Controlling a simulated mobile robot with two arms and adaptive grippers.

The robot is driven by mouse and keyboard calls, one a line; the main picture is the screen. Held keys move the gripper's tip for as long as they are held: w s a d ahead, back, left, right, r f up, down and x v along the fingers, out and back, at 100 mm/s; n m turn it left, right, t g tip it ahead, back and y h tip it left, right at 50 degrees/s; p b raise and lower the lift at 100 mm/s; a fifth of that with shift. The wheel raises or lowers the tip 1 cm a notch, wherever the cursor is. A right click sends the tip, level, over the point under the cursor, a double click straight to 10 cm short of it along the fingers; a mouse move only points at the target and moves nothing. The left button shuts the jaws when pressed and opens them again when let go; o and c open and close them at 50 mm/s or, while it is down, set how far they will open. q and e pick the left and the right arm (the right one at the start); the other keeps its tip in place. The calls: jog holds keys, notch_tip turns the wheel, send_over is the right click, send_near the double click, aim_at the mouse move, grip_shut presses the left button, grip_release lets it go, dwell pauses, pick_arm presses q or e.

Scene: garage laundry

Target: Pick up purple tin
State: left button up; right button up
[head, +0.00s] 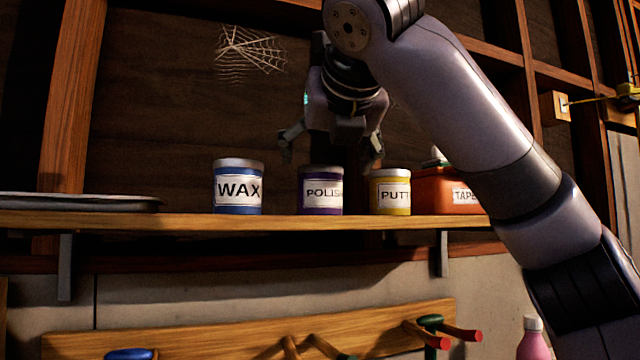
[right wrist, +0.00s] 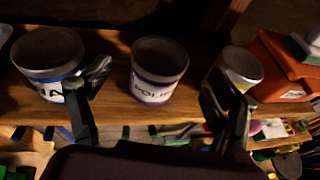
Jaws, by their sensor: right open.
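The purple tin (head: 321,190), with a white label reading POLISH, stands upright on the wooden shelf between a blue tin and a yellow tin. In the right wrist view the purple tin (right wrist: 158,72) sits between and beyond the two fingers. My right gripper (head: 330,152) is open and empty above the purple tin, pointing down, with its fingers spread to either side. It also shows in the right wrist view (right wrist: 165,92). The gap between fingers and tin is hard to judge. My left gripper is not in view.
The blue WAX tin (head: 238,188) and the yellow PUTTY tin (head: 390,192) flank it closely on the shelf (head: 200,222). An orange TAPE box (head: 436,190) stands at the right. A flat grey item (head: 75,202) lies at the left. A tool rack (head: 210,338) hangs below.

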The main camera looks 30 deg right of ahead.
jog(key=shift+w+d+f+p, duration=0.15)
jog(key=shift+w+d+p, duration=0.15)
jog(key=shift+w+p, duration=0.25)
jog(key=p+x, duration=0.1)
jog(key=x, duration=0.3)
jog(key=shift+w+d+f+p, duration=0.1)
jog(key=shift+w+f+p, duration=0.05)
jog(key=shift+w+p, duration=0.15)
jog(key=shift+w+d+f, duration=0.1)
jog(key=shift+s+a, duration=0.25)
jog(key=shift+c, duration=1.3)
jog(key=shift+w+d, duration=0.1)
jog(key=shift+w, duration=0.05)
jog(key=c, duration=0.5)
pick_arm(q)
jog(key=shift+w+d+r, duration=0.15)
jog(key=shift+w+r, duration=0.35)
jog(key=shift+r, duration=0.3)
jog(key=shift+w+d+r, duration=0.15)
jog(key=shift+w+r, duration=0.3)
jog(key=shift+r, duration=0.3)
pick_arm(e)
jog(key=c, duration=0.7)
